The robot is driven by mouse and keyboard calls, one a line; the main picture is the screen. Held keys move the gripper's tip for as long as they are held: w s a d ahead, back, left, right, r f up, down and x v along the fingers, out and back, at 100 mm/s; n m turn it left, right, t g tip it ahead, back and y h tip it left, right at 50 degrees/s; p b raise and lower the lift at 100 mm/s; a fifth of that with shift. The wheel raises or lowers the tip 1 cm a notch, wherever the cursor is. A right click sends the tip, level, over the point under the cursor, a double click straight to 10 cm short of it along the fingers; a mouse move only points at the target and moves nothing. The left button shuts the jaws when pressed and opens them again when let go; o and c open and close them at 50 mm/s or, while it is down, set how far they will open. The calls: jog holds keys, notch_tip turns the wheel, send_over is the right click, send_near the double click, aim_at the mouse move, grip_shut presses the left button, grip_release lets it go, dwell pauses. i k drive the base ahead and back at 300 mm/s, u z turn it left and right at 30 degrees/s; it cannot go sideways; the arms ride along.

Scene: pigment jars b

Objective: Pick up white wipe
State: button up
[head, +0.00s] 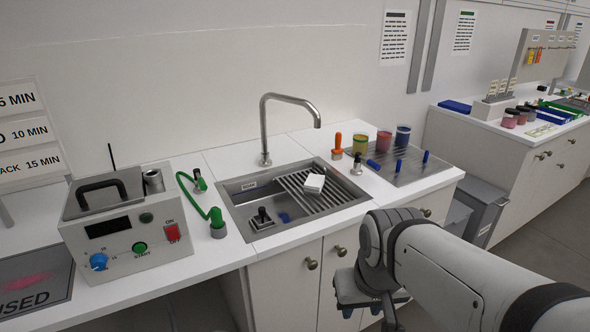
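A small white folded item (313,184), which looks like the white wipe, lies on the slatted metal rack (335,191) over the right part of the sink. My gripper (366,306) hangs low at the bottom of the picture, in front of the cabinet doors and apart from the wipe. It points down, and my arm partly covers it. Its fingertips do not show clearly, so I cannot tell whether it is open or shut.
A tall faucet (264,130) stands behind the sink (240,190). An ultrasonic-style box (130,225) and green hose (199,205) are left. Colored jars (383,141) and blue pieces (398,166) stand on a drainboard right. A black-handled item (263,217) sits in the sink.

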aim_at(313, 186)
jog(key=z, duration=0.05)
jog(key=i, duration=1)
jog(key=u, duration=0.05)
